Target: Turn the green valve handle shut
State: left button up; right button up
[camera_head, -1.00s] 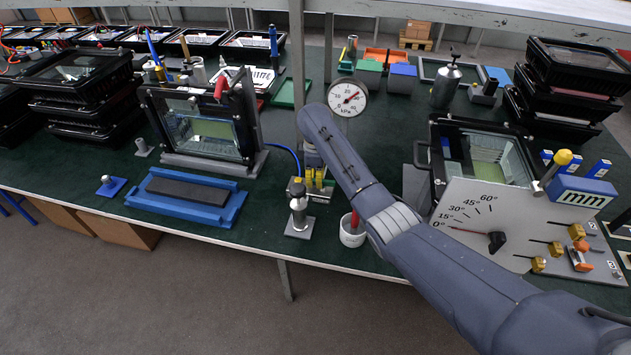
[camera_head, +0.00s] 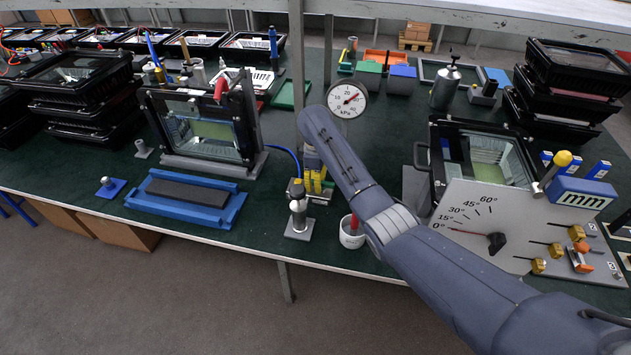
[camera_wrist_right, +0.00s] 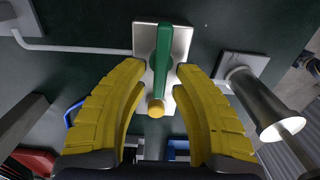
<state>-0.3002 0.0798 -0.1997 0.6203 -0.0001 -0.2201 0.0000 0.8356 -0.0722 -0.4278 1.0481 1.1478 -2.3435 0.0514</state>
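The green valve handle (camera_wrist_right: 163,58) shows in the right wrist view as a long bar over a pale plate (camera_wrist_right: 184,42), with a round brass-coloured end (camera_wrist_right: 156,108) at its lower end. My right gripper (camera_wrist_right: 162,70) has its two yellow fingers on either side of the handle. Small gaps show between each fingertip and the bar, so it looks open, not clamped. In the head view my right gripper (camera_head: 315,182) points down near the bench's front middle. My forearm covers the area beside it, and I cannot make out the handle there. My left gripper is not in view.
A pressure gauge (camera_head: 347,98) stands behind my right arm. A grey post with a ball-like top (camera_head: 298,208) and a white cup (camera_head: 352,232) stand close to the gripper.

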jog(key=shift+o, duration=0.4)
jog(key=shift+r, duration=0.15)
jog(key=shift+w+r, duration=0.1)
jog(key=shift+r, duration=0.1)
notch_tip(320, 180, up, 8)
jog(key=shift+r, duration=0.2)
jog(key=shift+w+r, duration=0.25)
jog(key=shift+r, duration=0.45)
jog(key=shift+s+r, duration=0.15)
jog(key=shift+r, duration=0.6)
jog(key=shift+s+r, duration=0.1)
